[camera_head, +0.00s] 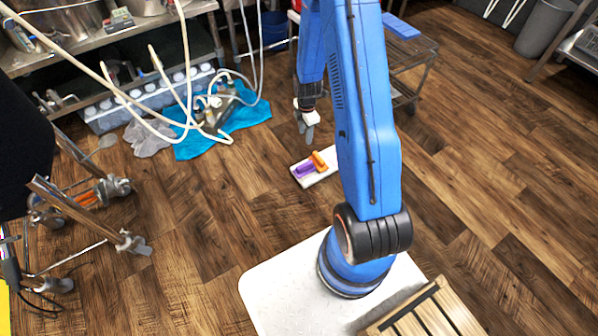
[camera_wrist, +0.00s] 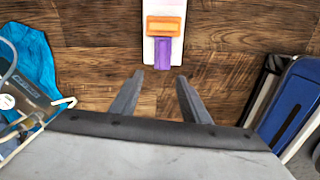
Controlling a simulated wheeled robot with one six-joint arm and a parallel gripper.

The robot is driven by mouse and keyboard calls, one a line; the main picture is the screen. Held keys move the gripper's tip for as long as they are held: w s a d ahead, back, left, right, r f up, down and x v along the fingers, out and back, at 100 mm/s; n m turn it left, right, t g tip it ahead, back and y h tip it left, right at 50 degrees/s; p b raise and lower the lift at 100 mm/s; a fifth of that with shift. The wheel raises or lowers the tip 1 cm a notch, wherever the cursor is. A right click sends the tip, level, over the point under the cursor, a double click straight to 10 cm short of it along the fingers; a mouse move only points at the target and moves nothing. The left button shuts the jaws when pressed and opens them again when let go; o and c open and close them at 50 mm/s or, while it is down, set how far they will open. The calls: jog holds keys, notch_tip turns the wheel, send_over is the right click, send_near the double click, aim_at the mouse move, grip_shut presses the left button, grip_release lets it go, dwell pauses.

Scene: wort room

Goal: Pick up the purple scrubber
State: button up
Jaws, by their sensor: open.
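The purple scrubber (camera_head: 303,170) lies on a small white board (camera_head: 327,174) on the wooden floor, beside an orange scrubber (camera_head: 320,161). In the wrist view the purple scrubber (camera_wrist: 162,54) shows beyond the fingertips, with an orange piece (camera_wrist: 164,25) across its upper part. The board (camera_wrist: 148,50) shows there too. My gripper (camera_head: 308,138) hangs above the floor, just behind the board in the head view. In the wrist view my gripper (camera_wrist: 159,77) is open and empty, its two fingers apart and clear of the scrubber.
A blue cloth (camera_head: 222,128) with a metal fitting lies on the floor at the left, also in the wrist view (camera_wrist: 25,60). White hoses (camera_head: 190,115) hang over it. A metal rack (camera_head: 412,65) stands behind my arm. Open floor surrounds the board.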

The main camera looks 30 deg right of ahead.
jog(key=n, duration=0.1)
send_over(304, 165)
notch_tip(304, 165, down, 6)
notch_tip(304, 165, down, 11)
jog(key=shift+w, duration=0.15)
jog(key=shift+d+f, duration=0.15)
jog(key=shift+f, duration=2.5)
grip_shut()
